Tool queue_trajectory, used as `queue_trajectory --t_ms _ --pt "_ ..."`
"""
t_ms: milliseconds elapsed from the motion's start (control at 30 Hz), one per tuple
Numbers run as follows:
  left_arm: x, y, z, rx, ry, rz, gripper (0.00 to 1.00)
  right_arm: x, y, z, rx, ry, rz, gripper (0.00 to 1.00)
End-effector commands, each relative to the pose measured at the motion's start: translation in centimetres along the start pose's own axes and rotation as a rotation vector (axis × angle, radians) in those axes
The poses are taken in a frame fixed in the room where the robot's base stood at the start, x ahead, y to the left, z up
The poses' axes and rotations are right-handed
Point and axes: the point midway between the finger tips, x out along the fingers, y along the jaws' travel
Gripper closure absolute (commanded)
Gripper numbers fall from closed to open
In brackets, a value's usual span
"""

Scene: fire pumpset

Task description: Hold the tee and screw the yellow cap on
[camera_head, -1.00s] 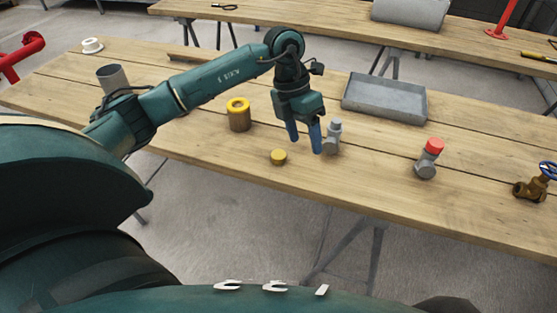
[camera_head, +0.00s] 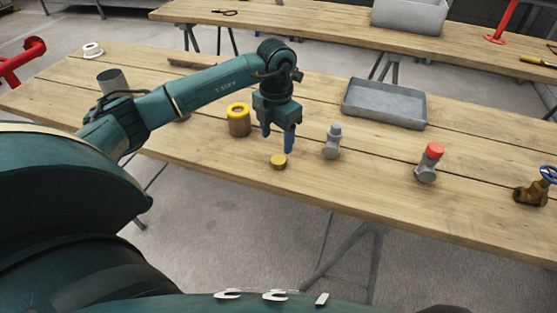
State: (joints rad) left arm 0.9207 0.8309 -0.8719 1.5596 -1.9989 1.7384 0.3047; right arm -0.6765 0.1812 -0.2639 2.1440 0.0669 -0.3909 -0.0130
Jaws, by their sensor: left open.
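The yellow cap (camera_head: 279,162) lies on the wooden table near its front edge. A grey tee (camera_head: 332,142) stands upright on the table to the right of the cap, with nothing gripping it. Another grey tee (camera_head: 427,168) with a red cap (camera_head: 434,150) on top stands farther right. My left gripper (camera_head: 277,143) points down just above and behind the yellow cap. Its blue fingers are apart and nothing is between them. My right gripper is not in view.
A grey tray (camera_head: 385,104) lies behind the tees. A brass valve with a blue wheel (camera_head: 533,190) is at the far right. The table between the tees is clear.

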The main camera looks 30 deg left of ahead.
Motion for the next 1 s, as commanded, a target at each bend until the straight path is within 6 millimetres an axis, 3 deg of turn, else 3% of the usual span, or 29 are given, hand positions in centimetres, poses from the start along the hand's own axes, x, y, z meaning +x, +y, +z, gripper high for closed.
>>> queue_trajectory --t_ms 133,500,800,1000 --pt "1.3 0.0 0.0 -0.001 0.000 0.000 0.39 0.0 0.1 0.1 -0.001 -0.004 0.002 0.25" --pt "1.7 -0.1 0.0 0.000 -0.001 -0.001 0.39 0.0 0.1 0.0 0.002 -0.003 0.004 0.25" --pt "5.8 -0.5 0.3 -0.001 0.001 -0.002 0.39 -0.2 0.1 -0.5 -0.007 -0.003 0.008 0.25" --pt "6.7 -0.4 0.3 0.000 -0.002 0.001 0.39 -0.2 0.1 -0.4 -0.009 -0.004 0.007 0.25"
